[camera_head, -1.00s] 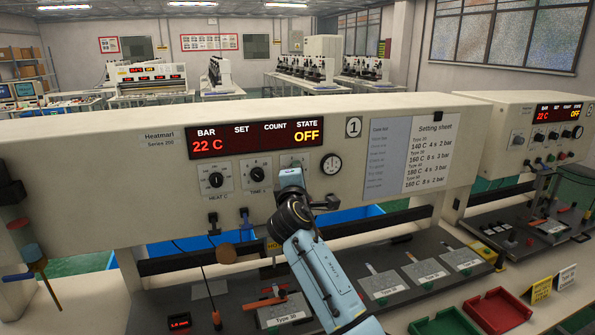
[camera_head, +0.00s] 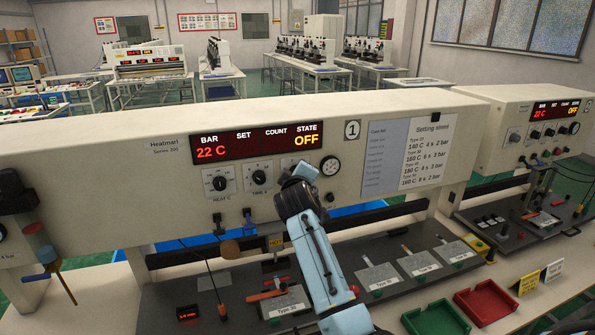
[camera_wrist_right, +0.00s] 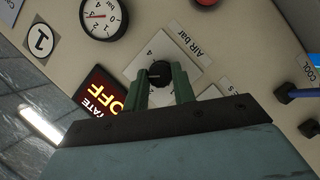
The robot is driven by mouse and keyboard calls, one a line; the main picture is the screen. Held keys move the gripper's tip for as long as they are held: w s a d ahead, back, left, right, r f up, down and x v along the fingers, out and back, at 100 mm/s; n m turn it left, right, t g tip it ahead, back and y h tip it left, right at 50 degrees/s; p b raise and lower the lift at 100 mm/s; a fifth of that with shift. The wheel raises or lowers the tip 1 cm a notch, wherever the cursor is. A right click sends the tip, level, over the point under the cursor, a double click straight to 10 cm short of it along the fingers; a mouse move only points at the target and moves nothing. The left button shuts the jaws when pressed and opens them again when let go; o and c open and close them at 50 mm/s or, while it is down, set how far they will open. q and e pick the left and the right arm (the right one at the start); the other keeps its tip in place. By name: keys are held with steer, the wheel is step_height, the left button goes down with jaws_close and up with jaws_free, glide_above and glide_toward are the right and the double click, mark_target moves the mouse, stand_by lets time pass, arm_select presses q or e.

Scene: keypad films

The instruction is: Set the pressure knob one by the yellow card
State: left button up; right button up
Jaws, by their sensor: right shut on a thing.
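The pressure knob, a black knob marked AIR bar (camera_wrist_right: 160,72), is on the machine's front panel. In the right wrist view the two green fingers of my right gripper (camera_wrist_right: 165,88) are on either side of it, shut on it. In the head view my right gripper (camera_head: 298,180) covers the knob. A round pressure gauge (camera_head: 329,166) is just right of it and shows in the wrist view too (camera_wrist_right: 103,16). The yellow card (camera_head: 529,283) stands on the bench at the right; its writing is too small to read. My left gripper is out of view.
The display (camera_head: 255,146) reads 22 C and OFF. Knobs for heat (camera_head: 217,182) and time (camera_head: 259,174) are left of my gripper. A setting sheet (camera_head: 428,150) is on the panel. A white card (camera_head: 554,269), green tray (camera_head: 436,320) and red tray (camera_head: 490,302) are on the bench.

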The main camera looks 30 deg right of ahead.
stand_by(0.3)
steer(key=shift+f, duration=0.1)
steer(key=o, duration=1)
steer(key=shift+s, duration=0.1)
steer(key=b+v, duration=0.1)
steer(key=v, duration=1.2)
steer(key=shift+b, duration=0.4)
steer(key=shift+s, duration=0.1)
